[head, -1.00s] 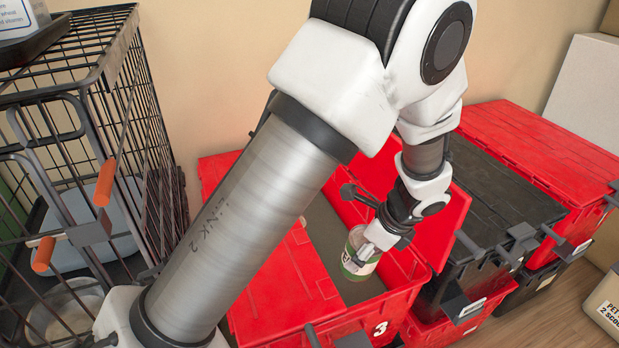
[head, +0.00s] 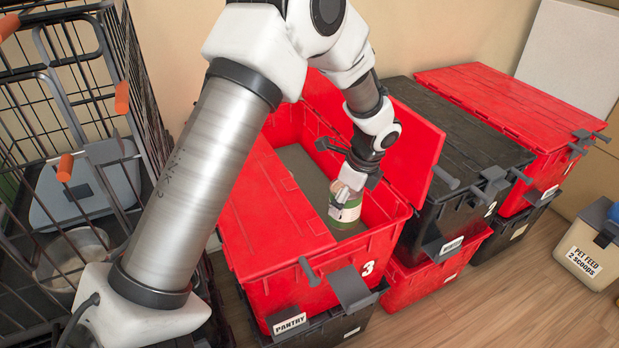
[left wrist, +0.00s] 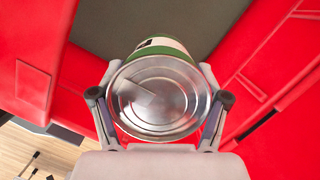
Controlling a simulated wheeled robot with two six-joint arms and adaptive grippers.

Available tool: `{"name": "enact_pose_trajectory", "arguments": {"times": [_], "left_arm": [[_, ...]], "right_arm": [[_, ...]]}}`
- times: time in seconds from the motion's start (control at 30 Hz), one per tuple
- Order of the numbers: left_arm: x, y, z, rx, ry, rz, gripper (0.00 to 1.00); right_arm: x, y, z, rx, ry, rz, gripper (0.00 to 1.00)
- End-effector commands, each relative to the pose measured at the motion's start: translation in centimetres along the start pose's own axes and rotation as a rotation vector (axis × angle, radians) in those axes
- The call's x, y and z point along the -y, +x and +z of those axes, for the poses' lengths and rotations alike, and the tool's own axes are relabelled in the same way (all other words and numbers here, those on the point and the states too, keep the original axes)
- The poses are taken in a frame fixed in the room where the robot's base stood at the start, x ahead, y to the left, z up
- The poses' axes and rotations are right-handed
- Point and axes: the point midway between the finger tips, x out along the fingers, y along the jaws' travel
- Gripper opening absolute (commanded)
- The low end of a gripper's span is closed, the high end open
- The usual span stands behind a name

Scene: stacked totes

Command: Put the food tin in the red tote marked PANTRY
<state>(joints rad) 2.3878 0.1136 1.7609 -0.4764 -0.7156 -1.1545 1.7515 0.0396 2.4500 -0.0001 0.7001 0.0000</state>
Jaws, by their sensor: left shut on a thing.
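The food tin (head: 345,209) has a green and white label and a silver lid. My left gripper (head: 349,189) is shut on it, inside the opening of the red tote (head: 378,242) with the number 3 and a PANTRY label on its front. In the left wrist view the tin (left wrist: 160,97) sits lid toward the camera between the two fingers of the gripper (left wrist: 158,100). The tote's grey floor shows beyond it. I cannot tell whether the tin touches the floor. One lid flap stands open on the right; the left flap lies shut. My right gripper is not in view.
A black tote (head: 455,140) on a red one and another red tote (head: 510,115) on a black one stand to the right. A wire cage (head: 75,125) stands at the left. A PET FEED bin (head: 590,245) is on the wooden floor at the right.

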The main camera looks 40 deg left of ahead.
Motion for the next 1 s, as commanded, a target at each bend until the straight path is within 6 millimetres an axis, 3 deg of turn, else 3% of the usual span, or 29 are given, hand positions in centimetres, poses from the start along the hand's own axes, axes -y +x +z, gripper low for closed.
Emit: {"name": "enact_pose_trajectory", "arguments": {"times": [0.03, 0.4, 0.77, 0.8, 0.87, 1.0], "left_arm": [[0.0, 1.8, -0.4, 0.0, 0.001, 0.003, 0.08], [0.1, 8.1, -1.9, 0.001, 0.002, 0.002, 0.08], [0.1, 8.5, -2.0, 0.001, 0.001, 0.001, 0.08], [0.1, 8.6, -2.0, 0.001, 0.001, 0.001, 0.82], [0.1, 8.6, -2.0, 0.001, 0.001, 0.001, 1.0], [0.1, 8.6, -2.0, 0.001, 0.001, 0.001, 1.0]], "right_arm": [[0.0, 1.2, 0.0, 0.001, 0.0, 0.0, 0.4], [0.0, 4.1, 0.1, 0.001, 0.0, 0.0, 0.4], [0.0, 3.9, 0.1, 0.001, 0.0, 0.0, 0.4], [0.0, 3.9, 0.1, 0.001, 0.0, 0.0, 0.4], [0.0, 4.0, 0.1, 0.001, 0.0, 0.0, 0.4], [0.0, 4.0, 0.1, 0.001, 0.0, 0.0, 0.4]]}}
